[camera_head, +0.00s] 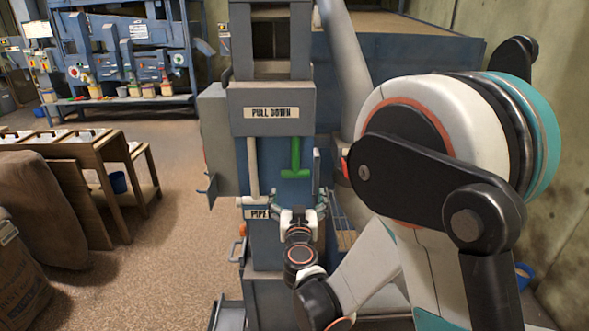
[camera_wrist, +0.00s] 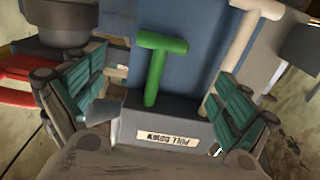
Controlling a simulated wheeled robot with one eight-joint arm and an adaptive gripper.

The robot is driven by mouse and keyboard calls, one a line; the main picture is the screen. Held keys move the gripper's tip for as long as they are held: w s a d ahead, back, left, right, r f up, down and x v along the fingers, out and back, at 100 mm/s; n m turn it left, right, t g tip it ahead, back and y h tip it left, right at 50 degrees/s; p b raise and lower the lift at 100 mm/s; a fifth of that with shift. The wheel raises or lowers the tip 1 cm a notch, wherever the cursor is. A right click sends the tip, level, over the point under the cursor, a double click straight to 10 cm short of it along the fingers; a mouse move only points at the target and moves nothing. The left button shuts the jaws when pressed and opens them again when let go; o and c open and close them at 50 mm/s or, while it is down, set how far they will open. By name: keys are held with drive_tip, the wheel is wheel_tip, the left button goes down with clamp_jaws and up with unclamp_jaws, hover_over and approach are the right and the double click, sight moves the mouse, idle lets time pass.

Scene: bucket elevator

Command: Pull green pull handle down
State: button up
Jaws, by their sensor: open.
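The green pull handle (camera_head: 295,158) is an upside-down T hanging at the front of the grey-blue machine, below the "PULL DOWN" label (camera_head: 271,113). My gripper (camera_head: 298,212) is below the handle's crossbar in the head view, with open space between them. In the wrist view, which is turned upside down, the green handle (camera_wrist: 160,62) shows between the open teal-padded fingers (camera_wrist: 157,85). Neither finger visibly touches it. The jaws look empty.
A beige bar (camera_head: 253,167) hangs left of the green handle; it also shows in the wrist view (camera_wrist: 238,50). A grey side box (camera_head: 215,145) flanks the machine at left. A wooden bench (camera_head: 100,170) stands farther left. Open floor lies between bench and machine.

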sight(295, 175)
drive_tip(key=w+b, duration=0.1)
drive_tip(key=w, duration=0.6)
drive_tip(key=w+b, duration=0.1)
drive_tip(key=w, duration=0.5)
drive_tip(key=shift+w+a, duration=0.2)
drive_tip(key=shift+w, duration=0.15)
drive_tip(key=shift+c, duration=0.2)
drive_tip(key=c, duration=1.5)
wheel_tip(295, 175, down, 10)
drive_tip(key=b, duration=0.6)
drive_tip(key=shift+f+b, duration=0.25)
drive_tip(key=shift+b, duration=0.15)
drive_tip(key=o, duration=1.5)
drive_tip(key=shift+o, duration=0.2)
